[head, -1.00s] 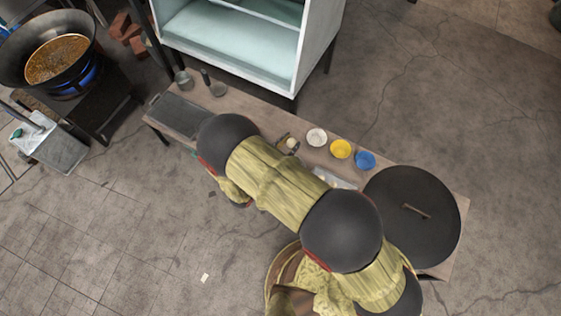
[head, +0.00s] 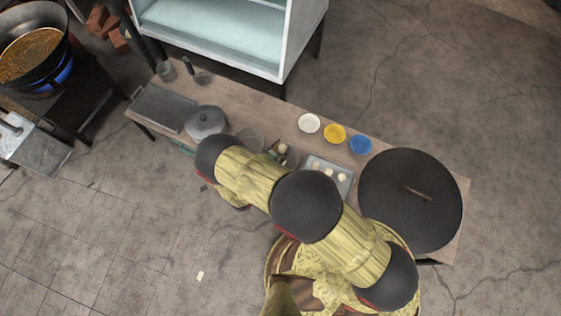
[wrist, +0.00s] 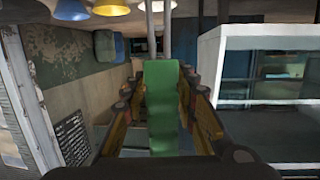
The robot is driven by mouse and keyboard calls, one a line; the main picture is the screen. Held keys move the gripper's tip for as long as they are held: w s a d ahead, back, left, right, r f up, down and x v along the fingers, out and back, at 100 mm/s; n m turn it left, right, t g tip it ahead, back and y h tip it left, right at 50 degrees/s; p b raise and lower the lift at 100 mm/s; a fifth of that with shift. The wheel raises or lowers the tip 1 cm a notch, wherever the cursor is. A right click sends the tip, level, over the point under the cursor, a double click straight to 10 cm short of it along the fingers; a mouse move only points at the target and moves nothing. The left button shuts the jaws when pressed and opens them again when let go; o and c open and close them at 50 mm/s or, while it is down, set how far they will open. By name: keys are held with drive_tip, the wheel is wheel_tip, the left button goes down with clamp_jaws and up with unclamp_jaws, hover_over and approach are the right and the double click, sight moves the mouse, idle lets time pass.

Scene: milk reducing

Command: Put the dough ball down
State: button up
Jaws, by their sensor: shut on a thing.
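My gripper (head: 280,157) is over the middle of the table, partly hidden by my arm in the head view. In the wrist view my gripper (wrist: 163,82) is shut on a green handle (wrist: 163,115), with two metal rods beyond it. A small pale dough ball (head: 282,148) shows beside the gripper in the head view; I cannot tell whether the tool grips it. Several more dough balls (head: 342,177) lie on a metal tray (head: 335,164) to the right of the gripper.
A clear bowl (head: 250,138) and a lidded pot (head: 205,122) stand left of the gripper. White (head: 309,123), yellow (head: 335,133) and blue (head: 360,145) bowls line the far side.

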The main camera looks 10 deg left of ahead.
wheel_tip(320, 180, down, 11)
drive_tip(key=b, duration=0.3)
drive_tip(key=shift+r+b, duration=0.2)
drive_tip(key=shift+b, duration=0.2)
drive_tip(key=shift+r, duration=0.1)
drive_tip(key=shift+f, duration=0.4)
drive_tip(key=shift+s+d+f, duration=0.1)
drive_tip(key=shift+f, duration=0.15)
drive_tip(key=o, duration=0.6)
drive_tip(key=shift+f, duration=0.1)
drive_tip(key=shift+o, duration=1)
drive_tip(key=shift+r, duration=0.6)
drive_tip(key=p+v, duration=0.3)
drive_tip(key=v, duration=0.9)
drive_tip(key=shift+r, duration=0.2)
